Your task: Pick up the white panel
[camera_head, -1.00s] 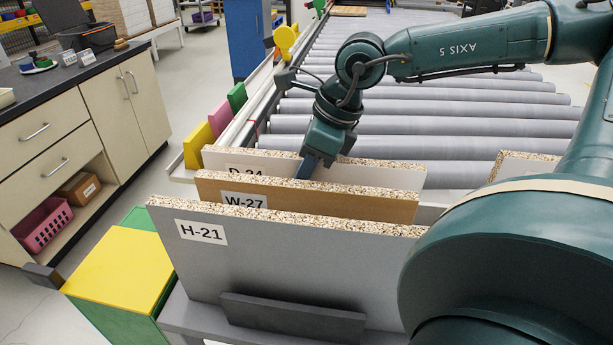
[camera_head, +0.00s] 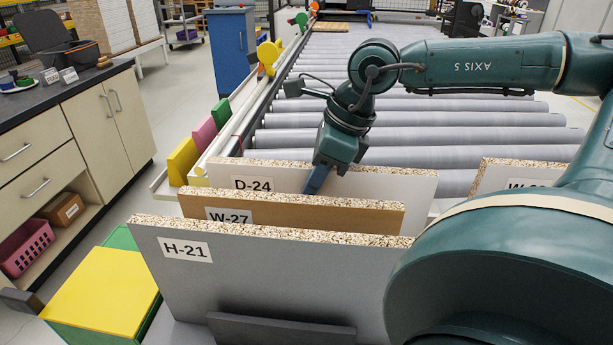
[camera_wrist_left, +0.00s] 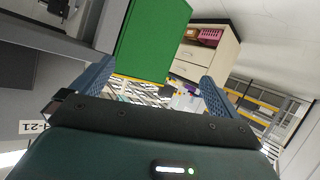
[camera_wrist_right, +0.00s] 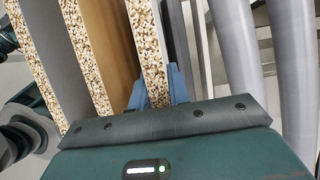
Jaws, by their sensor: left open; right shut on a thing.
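The white panel, labelled D-24 (camera_head: 400,188), stands upright at the back of a row of panels, its speckled chipboard edge on top. My right gripper (camera_head: 316,180) reaches down onto its top edge near the middle. In the right wrist view, the blue fingers (camera_wrist_right: 158,92) are shut on both faces of this panel (camera_wrist_right: 148,45). The brown panel W-27 (camera_head: 310,214) and grey panel H-21 (camera_head: 260,270) stand in front and hide its lower part. My left gripper (camera_wrist_left: 152,90) is open and empty in the left wrist view, and outside the head view.
A roller conveyor (camera_head: 420,120) lies behind the panels. Another panel (camera_head: 505,178) stands at the right, partly behind my arm. Yellow, pink and green plates (camera_head: 183,160) line the conveyor's left side. A yellow-topped green box (camera_head: 100,292) and drawer cabinet (camera_head: 45,150) are at the left.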

